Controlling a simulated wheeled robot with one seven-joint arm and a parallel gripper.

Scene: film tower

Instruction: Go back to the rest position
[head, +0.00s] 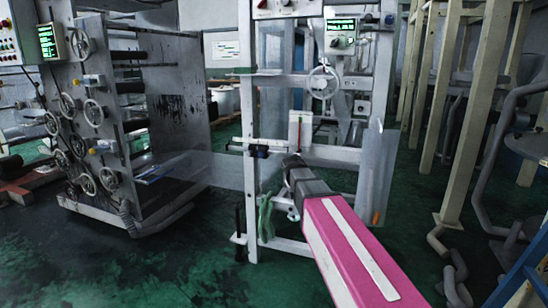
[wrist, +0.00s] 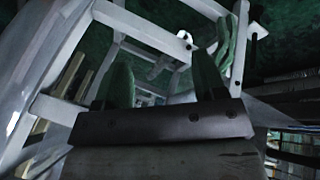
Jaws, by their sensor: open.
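My pink arm reaches forward from the lower right in the head view, and its dark end with my gripper (head: 292,163) is close to the white machine frame (head: 247,110). The fingers are hard to make out there. In the wrist view my gripper (wrist: 162,78) shows two dark green fingers standing well apart above a dark bar with bolts. It is open, and nothing shows between the fingers except the frame and floor behind. I cannot tell from these views whether the gripper touches the frame.
Green gloves (head: 265,217) hang on the frame just left of my arm. A grey machine with handwheels (head: 93,112) stands at left. A clear sheet (head: 377,172) hangs right of the arm. Beige posts (head: 473,120) and grey pipes (head: 488,190) stand at right. Green floor (head: 150,265) is open at lower left.

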